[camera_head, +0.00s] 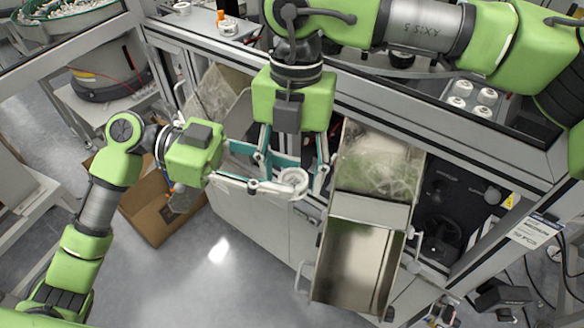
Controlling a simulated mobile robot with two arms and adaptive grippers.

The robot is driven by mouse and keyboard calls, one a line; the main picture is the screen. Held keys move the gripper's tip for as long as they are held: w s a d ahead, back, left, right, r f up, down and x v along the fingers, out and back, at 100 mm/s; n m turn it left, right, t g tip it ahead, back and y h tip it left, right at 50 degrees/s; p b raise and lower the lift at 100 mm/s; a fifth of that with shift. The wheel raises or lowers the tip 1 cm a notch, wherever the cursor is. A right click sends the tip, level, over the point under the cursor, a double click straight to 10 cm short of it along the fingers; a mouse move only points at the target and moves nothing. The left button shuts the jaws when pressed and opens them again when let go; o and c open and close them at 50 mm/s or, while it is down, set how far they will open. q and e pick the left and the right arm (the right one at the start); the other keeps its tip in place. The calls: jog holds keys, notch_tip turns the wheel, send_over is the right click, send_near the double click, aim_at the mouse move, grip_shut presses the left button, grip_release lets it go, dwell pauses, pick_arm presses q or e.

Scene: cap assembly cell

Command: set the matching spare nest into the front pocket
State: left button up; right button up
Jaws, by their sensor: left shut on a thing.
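A small pale round piece (293,180), which looks like a nest with a hollow top, is held in the air in front of the machine. My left gripper (292,184) comes in from the left and is shut on it, partly hiding its sides. My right gripper (293,174) points down from above, its fingers spread wide to either side of the piece. It looks open; I cannot tell whether a finger touches the piece. Several white round pieces (482,111) stand on the machine deck at the right. I cannot tell which place is the front pocket.
A metal chute (372,207) with an open lower bin juts out close to the right of the grippers. The machine's front rail (400,118) runs behind them. A cardboard box (145,222) stands on the floor below. A bowl feeder (75,25) is at the back left.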

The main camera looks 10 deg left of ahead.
jog(key=c, duration=0.8)
pick_arm(q)
jog(key=o, duration=1.2)
pick_arm(e)
jog(key=shift+c, duration=0.2)
pick_arm(q)
jog(key=shift+a, duration=0.1)
